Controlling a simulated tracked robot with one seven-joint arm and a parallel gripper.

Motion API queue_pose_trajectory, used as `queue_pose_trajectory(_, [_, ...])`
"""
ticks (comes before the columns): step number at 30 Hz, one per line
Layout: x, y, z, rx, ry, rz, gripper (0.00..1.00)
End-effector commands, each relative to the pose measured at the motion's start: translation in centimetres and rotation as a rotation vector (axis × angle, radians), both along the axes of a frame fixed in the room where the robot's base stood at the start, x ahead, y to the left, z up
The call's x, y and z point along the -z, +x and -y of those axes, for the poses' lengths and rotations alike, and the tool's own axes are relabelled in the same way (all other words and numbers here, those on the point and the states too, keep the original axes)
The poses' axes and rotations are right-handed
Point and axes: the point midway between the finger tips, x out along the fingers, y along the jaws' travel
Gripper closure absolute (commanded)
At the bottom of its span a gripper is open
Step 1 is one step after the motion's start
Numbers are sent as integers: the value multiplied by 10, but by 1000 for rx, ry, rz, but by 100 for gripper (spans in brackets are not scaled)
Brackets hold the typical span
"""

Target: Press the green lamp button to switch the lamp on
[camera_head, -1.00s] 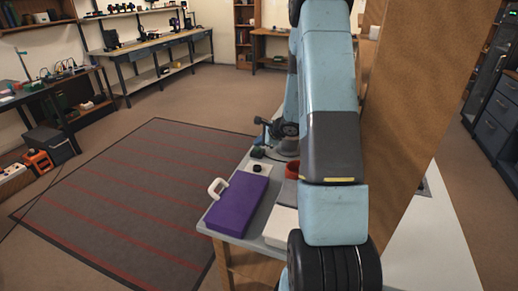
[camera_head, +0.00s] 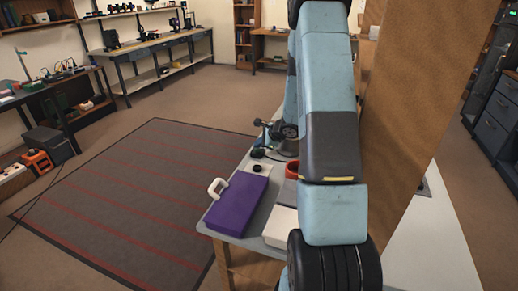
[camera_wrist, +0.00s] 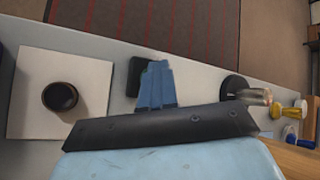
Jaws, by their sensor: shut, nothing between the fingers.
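In the wrist view my gripper (camera_wrist: 156,68) shows as blue fingers held together, with nothing between them. The fingers overlap a small black block (camera_wrist: 134,72) on the grey bench top and hide its right part. I cannot tell whether they touch it. I cannot make out a green button; if it is on that block, the fingers cover it. In the head view the black block (camera_head: 257,153) sits near the bench's left edge, with dark and teal parts close above it. My arm blocks much of that area. No lit lamp is clear.
A white square plate (camera_wrist: 91,72) with a black round piece (camera_wrist: 60,96) lies left of the fingers. A black disc (camera_wrist: 233,84) and yellow-ended tools (camera_wrist: 290,112) are to the right. A purple case (camera_head: 238,204) and a red round container (camera_head: 292,169) are on the bench.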

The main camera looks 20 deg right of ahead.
Motion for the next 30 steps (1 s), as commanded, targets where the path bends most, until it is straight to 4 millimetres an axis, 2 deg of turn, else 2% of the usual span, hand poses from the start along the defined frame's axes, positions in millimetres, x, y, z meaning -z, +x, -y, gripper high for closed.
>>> queue_pose_trajectory(17, [-9, 0, 0, 0, 0, 0, 100])
queue_pose_trajectory(30, [-42, 0, 0, -1, -1, 2, 100])
